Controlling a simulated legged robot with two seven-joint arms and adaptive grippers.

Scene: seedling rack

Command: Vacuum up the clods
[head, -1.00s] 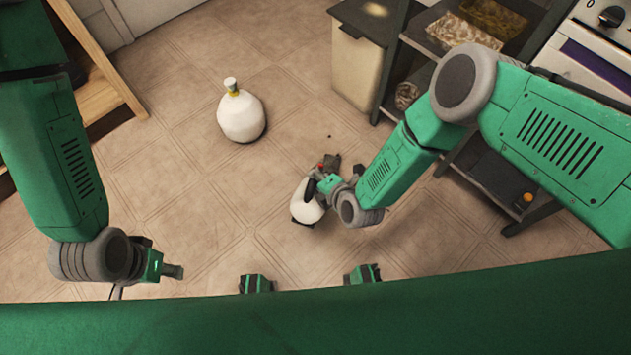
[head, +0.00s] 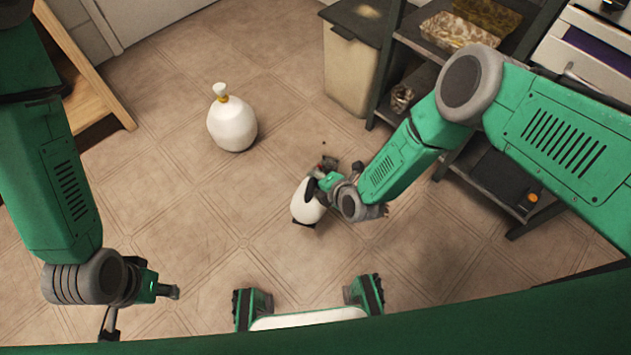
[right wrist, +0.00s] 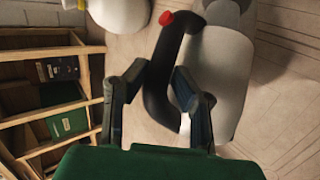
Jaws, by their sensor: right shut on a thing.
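A white hand vacuum (head: 307,203) with a black handle is in my right gripper (head: 330,184), low over the floor in the head view. In the right wrist view, the fingers of my right gripper (right wrist: 160,88) close around the black handle (right wrist: 163,80), which has a red button at its end. A small dark speck, perhaps a clod (head: 323,143), lies on the floor just beyond the nozzle. My left gripper (head: 140,308) is empty at the lower left, its fingers apart.
A beige bin (head: 350,72) and a dark shelf rack (head: 410,48) stand at the upper right. A wooden rack (head: 95,75) is at the upper left.

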